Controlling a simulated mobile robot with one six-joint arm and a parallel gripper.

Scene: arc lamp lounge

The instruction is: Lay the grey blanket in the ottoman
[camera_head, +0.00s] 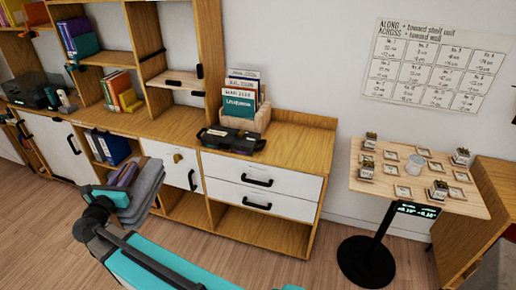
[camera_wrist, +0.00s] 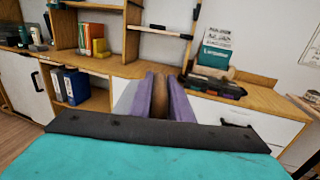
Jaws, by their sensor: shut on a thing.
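The grey blanket (camera_head: 148,187) is a folded, layered bundle in the head view, left of centre, in front of the shelf unit. My gripper (camera_head: 128,172), with purple fingers and a teal body, is at the bundle's upper left and is shut on it, holding it above the floor. In the wrist view the two purple fingers of my gripper (camera_wrist: 163,97) point toward the shelf unit. The blanket cannot be made out there. I cannot pick out the ottoman in either view.
A wooden shelf unit (camera_head: 283,143) with drawers runs along the wall, with a black case (camera_head: 231,140) on top. A small pedestal table (camera_head: 380,182) with pots and cards stands at the right. A wooden cabinet (camera_head: 492,190) is at the far right. Floor between is clear.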

